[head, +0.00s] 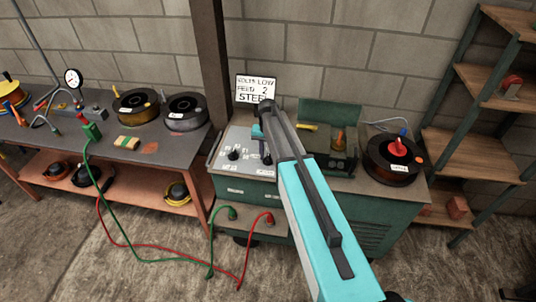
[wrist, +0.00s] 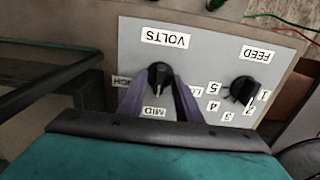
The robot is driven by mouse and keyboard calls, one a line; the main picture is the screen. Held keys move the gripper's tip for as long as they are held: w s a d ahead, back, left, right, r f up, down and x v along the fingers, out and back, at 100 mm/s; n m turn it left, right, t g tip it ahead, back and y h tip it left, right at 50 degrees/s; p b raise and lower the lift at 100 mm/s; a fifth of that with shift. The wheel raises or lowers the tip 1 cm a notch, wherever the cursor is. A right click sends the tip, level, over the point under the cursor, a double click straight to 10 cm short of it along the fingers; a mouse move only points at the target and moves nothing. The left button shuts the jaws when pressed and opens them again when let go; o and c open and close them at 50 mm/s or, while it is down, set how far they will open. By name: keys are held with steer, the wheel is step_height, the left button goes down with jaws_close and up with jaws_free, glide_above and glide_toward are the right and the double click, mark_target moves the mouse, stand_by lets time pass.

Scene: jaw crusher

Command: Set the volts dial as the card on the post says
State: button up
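The card (head: 256,89) on the post reads VOLTS LOW, FEED 2 and STEEL, its last line partly hidden by my arm. The black volts dial (wrist: 159,76) is on the grey panel (wrist: 210,60), upside down in the wrist view. Its pale pointer faces the MID label (wrist: 154,113). HIGH at left and LOW at right are partly covered by my fingers. My gripper (wrist: 160,88) has one finger on each side of the volts dial. A thin gap seems to show, but contact is hard to judge. The fingertips are largely hidden in the head view.
The feed dial (wrist: 243,90) is beside the volts dial, its mark near 2. The panel sits on a green cabinet (head: 245,192). A wire spool (head: 392,160) stands right on it. Red (head: 268,219) and green (head: 232,213) cable plugs are at its front. A workbench (head: 150,150) stands left.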

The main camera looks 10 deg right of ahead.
steer(key=shift+c, duration=0.4)
jaws_close()
steer(key=shift+n+b, duration=0.4)
steer(key=shift+f+n+b, duration=0.15)
steer(key=shift+n+b, duration=0.85)
steer(key=shift+n, duration=0.2)
steer(key=n+b, duration=0.2)
steer(key=n, duration=0.1)
steer(key=shift+n, duration=0.3)
steer(key=n+b, duration=0.2)
steer(key=n, duration=0.2)
steer(key=shift+d, duration=0.1)
steer(key=shift+r+n+b, duration=0.2)
steer(key=shift+n+b, duration=0.25)
steer(key=shift+n, duration=1.15)
